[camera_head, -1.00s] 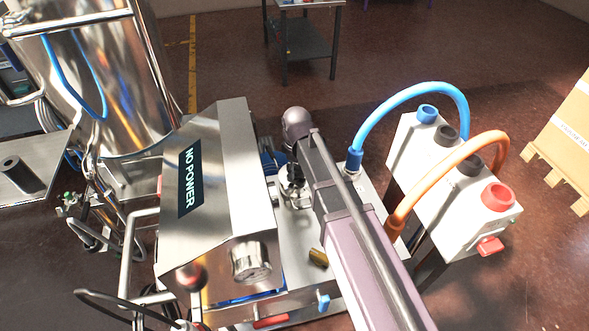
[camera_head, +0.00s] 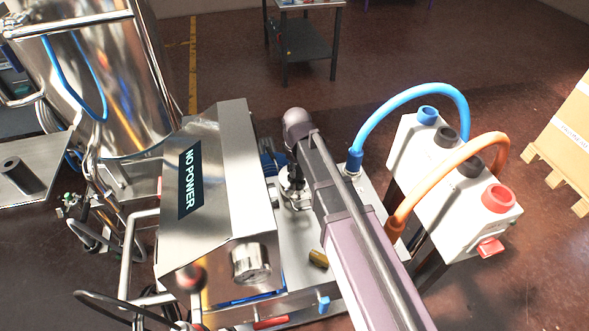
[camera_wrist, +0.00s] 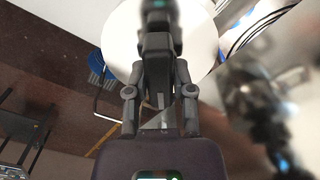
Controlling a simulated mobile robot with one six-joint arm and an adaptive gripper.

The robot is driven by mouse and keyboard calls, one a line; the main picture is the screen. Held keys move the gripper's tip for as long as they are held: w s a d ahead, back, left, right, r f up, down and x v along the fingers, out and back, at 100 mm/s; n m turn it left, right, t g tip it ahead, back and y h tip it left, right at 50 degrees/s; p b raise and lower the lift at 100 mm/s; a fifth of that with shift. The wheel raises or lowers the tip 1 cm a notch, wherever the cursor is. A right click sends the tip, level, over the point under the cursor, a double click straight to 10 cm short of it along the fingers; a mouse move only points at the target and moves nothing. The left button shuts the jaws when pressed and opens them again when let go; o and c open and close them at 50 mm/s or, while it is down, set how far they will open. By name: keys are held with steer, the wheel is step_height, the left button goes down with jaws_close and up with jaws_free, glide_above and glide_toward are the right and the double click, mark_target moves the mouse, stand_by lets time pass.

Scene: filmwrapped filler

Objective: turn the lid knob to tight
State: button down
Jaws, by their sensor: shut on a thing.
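My gripper (camera_head: 291,175) points down beside the steel machine housing, at a small silver fitting (camera_head: 296,197) on the machine's plate. My arm hides part of this spot. In the wrist view, my gripper (camera_wrist: 158,48) has its fingers drawn together in front of a round white disc (camera_wrist: 200,40), which may be the lid. The gripper is shut on the lid knob, which the fingers mostly hide. The knob's marks and its turn angle cannot be read.
The steel housing with its "NO POWER" display (camera_head: 190,180) stands close to the left of my gripper. A white box with a red knob (camera_head: 499,198) and blue and orange hoses (camera_head: 455,146) stands to the right. A brass-coloured piece (camera_head: 318,258) lies on the plate.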

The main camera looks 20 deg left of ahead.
steer(key=m, duration=0.3)
steer(key=shift+s+d+m, duration=0.1)
steer(key=shift+s+m, duration=0.2)
steer(key=shift+m, duration=0.1)
steer(key=m, duration=0.4)
steer(key=shift+m, duration=0.3)
steer(key=m, duration=0.4)
steer(key=shift+m, duration=2.2)
steer(key=shift+c, duration=2.4)
jaws_free()
steer(key=shift+w, duration=0.1)
